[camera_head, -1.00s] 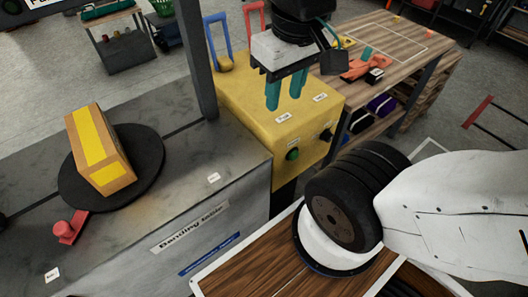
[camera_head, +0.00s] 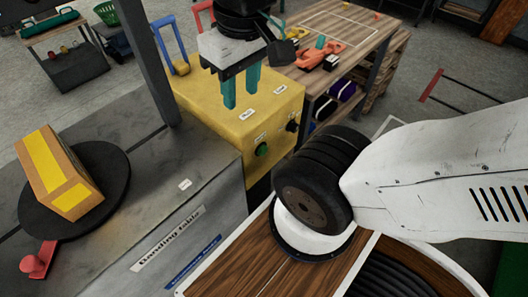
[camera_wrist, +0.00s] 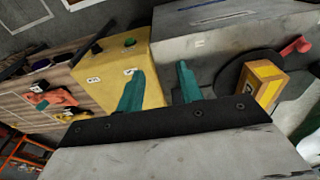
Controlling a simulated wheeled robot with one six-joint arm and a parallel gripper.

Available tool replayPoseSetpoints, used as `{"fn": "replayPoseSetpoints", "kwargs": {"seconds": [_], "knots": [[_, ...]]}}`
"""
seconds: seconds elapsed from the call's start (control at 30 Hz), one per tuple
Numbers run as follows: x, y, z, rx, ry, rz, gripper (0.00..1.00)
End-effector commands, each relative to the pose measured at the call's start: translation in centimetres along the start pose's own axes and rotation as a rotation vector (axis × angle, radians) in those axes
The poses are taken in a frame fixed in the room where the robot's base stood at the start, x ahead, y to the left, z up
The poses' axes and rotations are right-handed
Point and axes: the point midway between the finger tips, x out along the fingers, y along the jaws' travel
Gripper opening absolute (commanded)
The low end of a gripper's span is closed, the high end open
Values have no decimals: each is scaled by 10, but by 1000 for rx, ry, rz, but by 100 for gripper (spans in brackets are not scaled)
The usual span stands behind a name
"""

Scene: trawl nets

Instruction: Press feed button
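A yellow control box (camera_head: 215,100) stands at the end of the grey table. Its front face carries a green button (camera_head: 262,150) and a black knob (camera_head: 292,125), each near a small white label on the top whose text I cannot read surely. The wrist view also shows the yellow box (camera_wrist: 140,55) and the green button (camera_wrist: 129,42). My gripper (camera_head: 240,99) points down above the box top, behind the green button as seen from the head camera. Its two teal fingers are apart with nothing between them, also in the wrist view (camera_wrist: 160,68). It appears clear of the button.
The grey banding table (camera_head: 150,180) holds a black turntable (camera_head: 110,165) with a yellow-banded box (camera_head: 58,172), and a red lever piece (camera_head: 38,260). A dark post (camera_head: 150,60) rises beside the yellow box. A wooden workbench (camera_head: 345,40) with tools stands behind.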

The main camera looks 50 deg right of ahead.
Motion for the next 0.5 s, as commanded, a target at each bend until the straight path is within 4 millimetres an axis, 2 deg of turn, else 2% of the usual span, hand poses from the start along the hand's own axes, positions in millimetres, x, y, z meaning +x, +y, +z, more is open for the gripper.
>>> {"fn": "replayPoseSetpoints", "kwargs": {"seconds": [0.2, 0.33, 0.5], "knots": [[0, 0, 0, 0, 0, 0, 36], [0, 0, 0, 0, 0, 0, 0], [0, 0, 0, 0, 0, 0, 0]]}}
